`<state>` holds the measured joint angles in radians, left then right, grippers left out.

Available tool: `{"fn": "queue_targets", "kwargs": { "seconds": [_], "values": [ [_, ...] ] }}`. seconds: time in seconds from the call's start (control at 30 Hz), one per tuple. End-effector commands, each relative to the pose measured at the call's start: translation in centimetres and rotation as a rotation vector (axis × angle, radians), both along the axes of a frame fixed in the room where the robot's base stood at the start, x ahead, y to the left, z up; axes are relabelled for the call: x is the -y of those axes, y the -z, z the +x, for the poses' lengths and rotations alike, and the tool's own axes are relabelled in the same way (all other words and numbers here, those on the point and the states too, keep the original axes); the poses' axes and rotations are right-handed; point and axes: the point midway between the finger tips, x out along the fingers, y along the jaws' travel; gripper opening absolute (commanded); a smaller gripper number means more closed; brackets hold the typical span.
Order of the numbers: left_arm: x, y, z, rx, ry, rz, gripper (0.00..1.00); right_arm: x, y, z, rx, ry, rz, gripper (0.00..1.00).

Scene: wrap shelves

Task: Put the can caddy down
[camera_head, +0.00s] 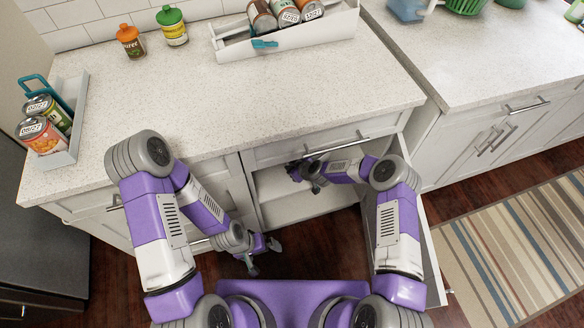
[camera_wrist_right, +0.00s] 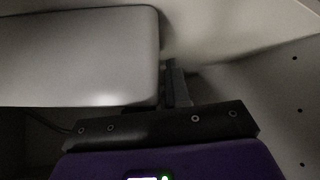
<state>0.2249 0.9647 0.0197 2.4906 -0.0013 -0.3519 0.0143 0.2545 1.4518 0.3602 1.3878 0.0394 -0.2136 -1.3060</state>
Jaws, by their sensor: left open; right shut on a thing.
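One can caddy (camera_head: 75,140) with a teal handle and two cans stands at the left end of the counter. Another white caddy (camera_head: 240,50) with a teal part and several cans stands at the back of the counter. My left gripper (camera_head: 265,258) is open and empty, low in front of the cabinet. My right gripper (camera_head: 311,182) is inside the open cabinet, below the counter. In the right wrist view its fingers (camera_wrist_right: 176,86) are at the edge of a pale, round-cornered panel (camera_wrist_right: 80,55). The grip is dark and partly hidden. Neither gripper touches a caddy.
An orange-capped bottle (camera_head: 131,42) and a green-capped bottle (camera_head: 172,26) stand at the back of the counter (camera_head: 200,100). The cabinet door (camera_head: 430,262) stands open beside my right arm. The middle of the counter is clear. A striped rug (camera_head: 510,240) lies at right.

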Motion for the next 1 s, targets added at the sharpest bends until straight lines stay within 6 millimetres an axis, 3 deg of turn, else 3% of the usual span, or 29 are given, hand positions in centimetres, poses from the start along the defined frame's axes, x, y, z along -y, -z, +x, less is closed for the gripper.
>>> {"fn": "queue_targets", "kwargs": {
  "seconds": [0.13,0.17,0.3,0.67,1.0],
  "values": [
    [0.0,-0.1,0.0,0.0,0.0,0.0,1.0,0.0,0.0,0.1,0.004,-0.001,-0.001,0.0],
    [0.0,-0.1,0.0,0.0,0.0,0.0,1.0,0.0,0.1,0.0,0.0,-0.001,-0.001,0.22],
    [0.0,-0.1,0.0,0.0,0.0,0.0,1.0,0.0,0.0,0.0,0.0,-0.001,-0.001,0.43],
    [0.0,-0.2,0.0,0.0,0.0,0.0,1.0,0.1,-0.3,-0.1,0.0,-0.001,-0.001,0.43],
    [0.0,-2.6,0.0,0.0,0.0,0.0,1.0,2.7,-4.5,-3.1,0.0,0.001,-0.001,0.43]
  ]
}}
